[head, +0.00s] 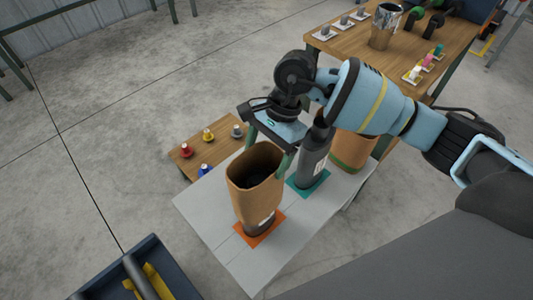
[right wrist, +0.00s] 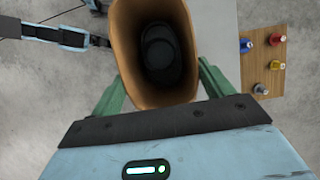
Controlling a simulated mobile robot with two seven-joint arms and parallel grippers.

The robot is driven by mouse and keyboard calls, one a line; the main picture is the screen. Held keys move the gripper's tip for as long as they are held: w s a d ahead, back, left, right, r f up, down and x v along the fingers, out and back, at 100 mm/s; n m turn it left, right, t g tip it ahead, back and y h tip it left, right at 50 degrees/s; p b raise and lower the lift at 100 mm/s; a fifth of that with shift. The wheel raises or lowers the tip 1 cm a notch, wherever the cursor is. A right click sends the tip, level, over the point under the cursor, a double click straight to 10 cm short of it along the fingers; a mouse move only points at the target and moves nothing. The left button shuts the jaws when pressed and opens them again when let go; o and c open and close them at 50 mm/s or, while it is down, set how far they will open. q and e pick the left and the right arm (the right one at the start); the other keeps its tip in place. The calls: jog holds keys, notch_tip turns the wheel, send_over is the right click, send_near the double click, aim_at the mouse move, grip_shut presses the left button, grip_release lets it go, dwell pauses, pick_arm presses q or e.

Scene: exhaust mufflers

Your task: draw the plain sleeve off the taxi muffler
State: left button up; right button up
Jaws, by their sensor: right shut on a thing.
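The plain brown sleeve (head: 252,192) stands upright around a dark muffler (head: 259,229) on an orange mat (head: 273,229). Only the muffler's lower end shows below the sleeve in the head view. In the right wrist view the muffler's black top (right wrist: 160,50) shows deep inside the sleeve (right wrist: 125,45), below the rim. My right gripper (head: 268,149) is shut on the sleeve at its upper part, with a green finger on either side. My left gripper is not in view.
A bare dark grey muffler (head: 314,165) stands close by on a teal mat (head: 308,186). A brown sleeve with a green band (head: 351,152) stands behind it. A low wooden stand (head: 180,135) holds coloured knobs. A blue crate (head: 133,274) lies front left, and a wooden table (head: 345,45) stands behind.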

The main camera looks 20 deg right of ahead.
notch_tip(320, 180, up, 16)
jog(key=p, duration=0.8)
jog(key=shift+p, duration=0.3)
dwell(3.0)
dwell(0.6)
